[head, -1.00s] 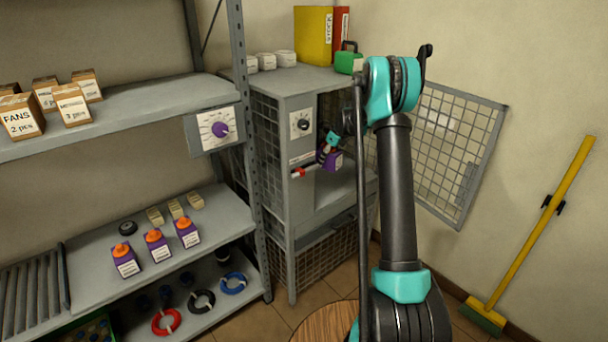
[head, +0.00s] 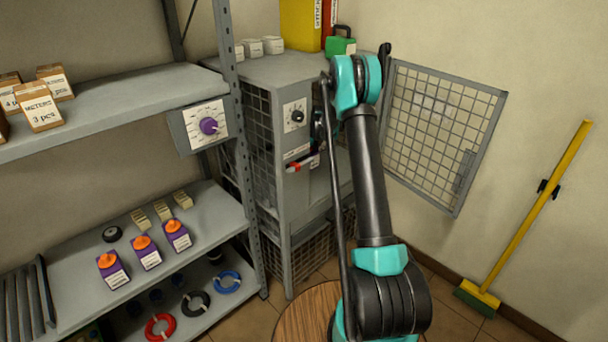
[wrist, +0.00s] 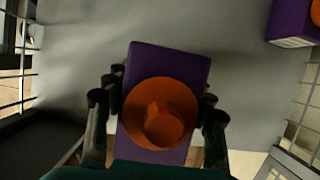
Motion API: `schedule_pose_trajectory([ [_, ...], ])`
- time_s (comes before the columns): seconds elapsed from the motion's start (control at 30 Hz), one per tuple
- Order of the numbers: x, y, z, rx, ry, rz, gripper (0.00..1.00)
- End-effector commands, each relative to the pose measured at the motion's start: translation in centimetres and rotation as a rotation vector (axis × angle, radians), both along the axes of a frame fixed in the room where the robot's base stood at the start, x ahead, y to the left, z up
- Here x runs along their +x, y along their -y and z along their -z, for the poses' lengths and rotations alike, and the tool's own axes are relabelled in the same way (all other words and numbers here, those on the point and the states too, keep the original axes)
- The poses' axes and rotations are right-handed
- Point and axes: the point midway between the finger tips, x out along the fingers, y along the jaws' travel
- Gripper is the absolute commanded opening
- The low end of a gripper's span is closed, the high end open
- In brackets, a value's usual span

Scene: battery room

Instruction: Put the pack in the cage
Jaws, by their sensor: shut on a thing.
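My gripper (wrist: 158,98) is shut on a purple pack (wrist: 152,58) with an orange round cap, its fingers on either side of it. In the wrist view the pack is over a grey surface. Another purple pack (wrist: 292,22) with an orange cap shows at the top right, apart from the held one. The cage (head: 285,70) is a grey cabinet with mesh sides, and its mesh door (head: 440,135) stands open to the right. In the head view my gripper is at the cage opening, mostly hidden by the front panel and my arm; the held pack is hardly visible there.
A red-handled latch (head: 302,164) and a dial (head: 295,115) are on the cage front. Several purple packs (head: 146,255) stand on the shelf (head: 75,280) at left. A round wooden top (head: 300,315) is below my arm. A yellow broom (head: 540,215) leans at right.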

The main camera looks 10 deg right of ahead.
Motion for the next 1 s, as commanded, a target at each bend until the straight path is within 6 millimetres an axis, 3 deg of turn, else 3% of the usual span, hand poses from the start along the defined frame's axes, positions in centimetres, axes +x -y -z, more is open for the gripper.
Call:
schedule_pose_trajectory([
  [0.1, 0.0, 0.0, 2.5, 0.000, 0.000, 0.000, 0.00],
  [0.23, 0.0, 0.0, 4.4, 0.000, 0.000, 0.000, 0.00],
  [0.53, 0.0, 0.0, 6.2, 0.000, 0.000, 0.000, 0.00],
  [0.8, 0.0, 0.0, 9.4, 0.001, 0.001, 0.000, 0.00],
  [1.0, 0.0, 0.0, 9.6, 0.000, 0.000, 0.000, 0.00],
])
